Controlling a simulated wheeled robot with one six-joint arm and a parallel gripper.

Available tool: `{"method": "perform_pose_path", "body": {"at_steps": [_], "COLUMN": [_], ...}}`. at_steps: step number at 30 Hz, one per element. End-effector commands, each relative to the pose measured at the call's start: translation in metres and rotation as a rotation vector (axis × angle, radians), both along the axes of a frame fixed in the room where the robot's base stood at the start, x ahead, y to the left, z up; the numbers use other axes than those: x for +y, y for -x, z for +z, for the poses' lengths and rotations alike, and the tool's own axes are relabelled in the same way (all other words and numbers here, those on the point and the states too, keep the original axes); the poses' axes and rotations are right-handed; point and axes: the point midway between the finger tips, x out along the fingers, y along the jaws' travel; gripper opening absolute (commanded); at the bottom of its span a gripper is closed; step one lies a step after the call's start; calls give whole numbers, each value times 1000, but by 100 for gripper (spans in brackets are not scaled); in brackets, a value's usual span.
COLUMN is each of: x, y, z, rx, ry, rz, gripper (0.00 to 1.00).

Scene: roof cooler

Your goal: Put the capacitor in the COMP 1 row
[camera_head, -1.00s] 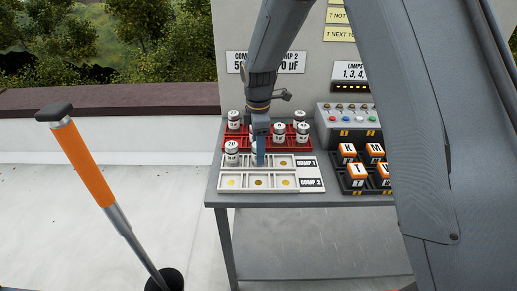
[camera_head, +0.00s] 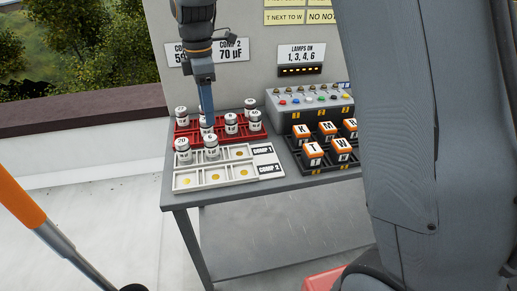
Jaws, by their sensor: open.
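The white rack (camera_head: 213,184) has a COMP 1 row at the back and a COMP 2 row in front. A white capacitor marked 20 (camera_head: 183,150) stands in the left COMP 1 slot. A second capacitor (camera_head: 211,148) stands upright in the middle slot, its marking too small to read surely. The right COMP 1 slot (camera_head: 241,153) is empty. All three COMP 2 slots are empty. My gripper (camera_head: 207,112) is open, pointing down above the red tray (camera_head: 226,137), apart from the racked capacitors. It partly hides a capacitor (camera_head: 204,122) behind its fingers.
Several capacitors stand in the red tray, including one at the right (camera_head: 255,120). A switch box (camera_head: 310,110) and a black tray (camera_head: 325,166) of orange-and-white lettered blocks are at right. My arm hides the table's right end. Upright signboard (camera_head: 240,65) behind.

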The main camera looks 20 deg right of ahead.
Motion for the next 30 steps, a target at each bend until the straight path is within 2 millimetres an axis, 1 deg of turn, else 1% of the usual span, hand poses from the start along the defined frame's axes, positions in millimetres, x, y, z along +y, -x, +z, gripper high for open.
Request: {"method": "perform_pose_path", "body": {"at_steps": [2, 5, 8, 9, 11, 12, 14, 15, 18, 22, 25, 30], "x": [-13, -41, -77, -91, -110, -121, -136, -143, -158, -166, -169, -168], "y": [9, 31, 67, 83, 108, 125, 149, 165, 196, 220, 225, 226], "z": [-4, -15, -32, -39, -49, -55, -65, -70, -81, -89, -91, -92], "rx": [-2, -10, -20, -27, -34, -38, -45, -48, -54, -58, -60, -59], "ry": [0, -4, -11, -15, -22, -29, -37, -41, -54, -64, -67, -67], "rz": [-80, -287, -579, -705, -889, -1008, -1172, -1271, -1471, -1621, -1662, -1666], "gripper": [52, 52, 52, 52, 52, 52, 52, 52, 52, 52, 52, 52]}}
